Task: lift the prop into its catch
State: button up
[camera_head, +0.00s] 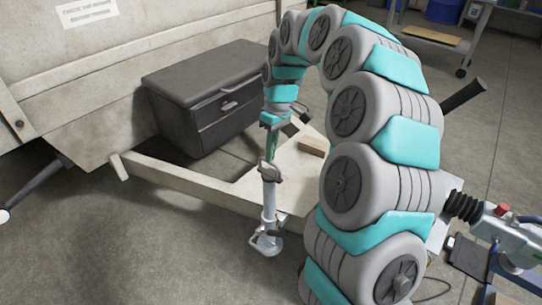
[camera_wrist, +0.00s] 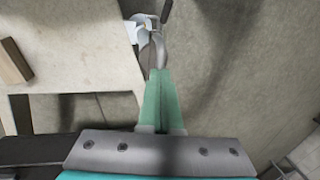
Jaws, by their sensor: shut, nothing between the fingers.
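The prop (camera_head: 269,205) is a pale metal post, upright at the corner of the trailer frame, with a flat foot (camera_head: 267,243) low near the floor. A grey clamp-like fitting (camera_head: 270,173) sits around its top; I cannot tell if this is the catch. My gripper (camera_head: 269,155) points down just above this fitting, its green fingers shut and empty. In the wrist view the fingertips (camera_wrist: 158,72) overlap the grey metal fitting (camera_wrist: 150,48), with the white foot (camera_wrist: 143,24) beyond. I cannot tell whether they touch.
The beige trailer frame (camera_head: 185,178) runs along the left of the prop. A dark toolbox (camera_head: 205,95) stands behind, near the trailer wall (camera_head: 60,75). A wooden block (camera_head: 313,146) lies on the frame's deck. A ball coupling with a red button (camera_head: 503,210) is at right. Floor at front left is clear.

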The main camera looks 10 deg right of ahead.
jog(key=o, duration=0.6)
jog(key=shift+f, duration=0.15)
notch_tip(320, 180, up, 8)
jog(key=d, duration=0.1)
jog(key=shift+w+f+b, duration=0.15)
jog(key=shift+w+b, duration=0.2)
jog(key=shift+w, duration=0.1)
jog(key=shift+d, duration=0.1)
